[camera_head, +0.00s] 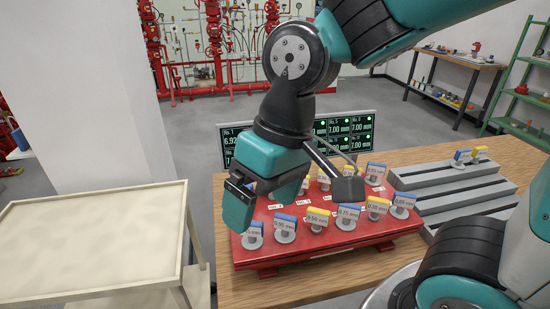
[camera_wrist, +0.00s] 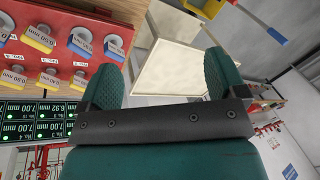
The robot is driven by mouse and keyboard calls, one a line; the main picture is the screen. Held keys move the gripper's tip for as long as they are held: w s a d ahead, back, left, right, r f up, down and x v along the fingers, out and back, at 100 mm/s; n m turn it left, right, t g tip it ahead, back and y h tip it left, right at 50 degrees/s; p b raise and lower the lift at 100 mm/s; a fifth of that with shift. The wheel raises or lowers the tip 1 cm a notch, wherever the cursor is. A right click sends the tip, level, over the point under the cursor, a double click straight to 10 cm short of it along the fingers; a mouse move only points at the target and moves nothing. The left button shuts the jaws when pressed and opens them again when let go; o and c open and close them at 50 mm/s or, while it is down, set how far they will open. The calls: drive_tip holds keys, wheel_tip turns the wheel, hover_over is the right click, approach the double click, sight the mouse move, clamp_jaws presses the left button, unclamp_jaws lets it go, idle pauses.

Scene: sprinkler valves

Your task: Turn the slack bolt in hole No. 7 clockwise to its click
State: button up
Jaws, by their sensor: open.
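A red plate (camera_head: 345,252) on the wooden table holds several upright bolts with blue or yellow tagged heads, such as a yellow-topped one (camera_head: 317,218) and a blue-topped one (camera_head: 346,216). I cannot tell which stands in hole No. 7; my arm hides part of the plate. A display (camera_head: 364,126) behind it shows mostly 7.00 mm with green dots, and one 6.92. My gripper (camera_head: 263,205) is open and empty above the plate's left part. In the wrist view my gripper (camera_wrist: 163,72) has nothing between its fingers, and the plate (camera_wrist: 40,20) is at left.
A grey slotted rack (camera_head: 455,188) with two tagged bolts stands right of the plate. An empty cream side table (camera_head: 95,240) is at left. A white pillar (camera_head: 85,90) rises behind it. Red pipework (camera_head: 213,40) and a workbench (camera_head: 455,65) stand farther back.

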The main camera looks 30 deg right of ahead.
sight(251, 229)
drive_tip(key=w+d+f+m+h+b, duration=0.1)
drive_tip(key=w+d+f+m+h, duration=0.1)
drive_tip(key=w+m, duration=0.45)
drive_tip(key=w+d+f+m+h, duration=0.1)
drive_tip(key=w+d+f+m, duration=0.15)
drive_tip(key=w+m, duration=0.4)
drive_tip(key=shift+n, duration=0.6)
drive_tip(key=f, duration=0.5)
drive_tip(key=f+p, duration=0.1)
drive_tip(key=f, duration=0.5)
drive_tip(key=w+f, duration=0.1)
drive_tip(key=f, duration=0.5)
drive_tip(key=shift+a+f, duration=0.25)
drive_tip(key=shift+a, duration=0.05)
drive_tip(key=c, duration=1.1)
drive_tip(key=shift+m+p, duration=0.35)
drive_tip(key=shift+m, duration=0.45)
drive_tip(key=o, duration=1.1)
